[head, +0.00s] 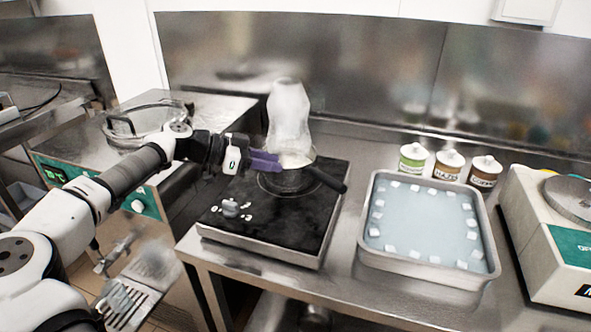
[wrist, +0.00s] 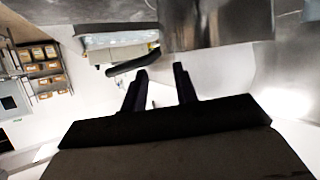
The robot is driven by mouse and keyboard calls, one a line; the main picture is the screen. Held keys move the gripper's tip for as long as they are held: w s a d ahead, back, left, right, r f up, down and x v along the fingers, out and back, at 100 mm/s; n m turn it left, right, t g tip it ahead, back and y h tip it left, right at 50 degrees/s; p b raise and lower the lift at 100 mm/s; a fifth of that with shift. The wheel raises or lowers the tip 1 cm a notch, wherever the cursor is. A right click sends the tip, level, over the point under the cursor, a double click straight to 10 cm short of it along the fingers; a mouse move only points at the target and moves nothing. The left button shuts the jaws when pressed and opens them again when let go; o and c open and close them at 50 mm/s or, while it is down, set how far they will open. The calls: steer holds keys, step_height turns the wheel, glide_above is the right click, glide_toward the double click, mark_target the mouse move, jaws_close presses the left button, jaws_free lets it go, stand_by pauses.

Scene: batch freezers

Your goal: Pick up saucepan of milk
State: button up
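The saucepan (head: 290,181) is dark and small and stands on a black cooktop (head: 245,205), with pale milk (head: 292,160) at its top. Its black handle (head: 327,180) points to the lower right, away from my gripper. My gripper (head: 266,162) has purple fingers and is at the pan's left side; I cannot tell if it touches. In the wrist view, the fingers of my gripper (wrist: 163,76) are apart with nothing visible held between them. A shiny metal surface (wrist: 217,22) lies just beyond them, possibly the pan's side.
A steel tray (head: 430,272) of bluish liquid with white cubes stands right of the cooktop. Several lidded jars (head: 447,166) stand behind it. A glass-lidded machine (head: 145,118) is at left, a scale (head: 560,235) at right.

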mark_target(305, 175)
steer(key=shift+w+p+x, duration=0.2)
steer(key=shift+p+x, duration=0.35)
steer(key=shift+x, duration=0.95)
steer(key=shift+w+p+x, duration=0.2)
steer(key=shift+p+x, duration=0.35)
steer(key=shift+x, duration=0.9)
steer(key=shift+r, duration=0.1)
jaws_close()
steer(key=shift+r, duration=0.1)
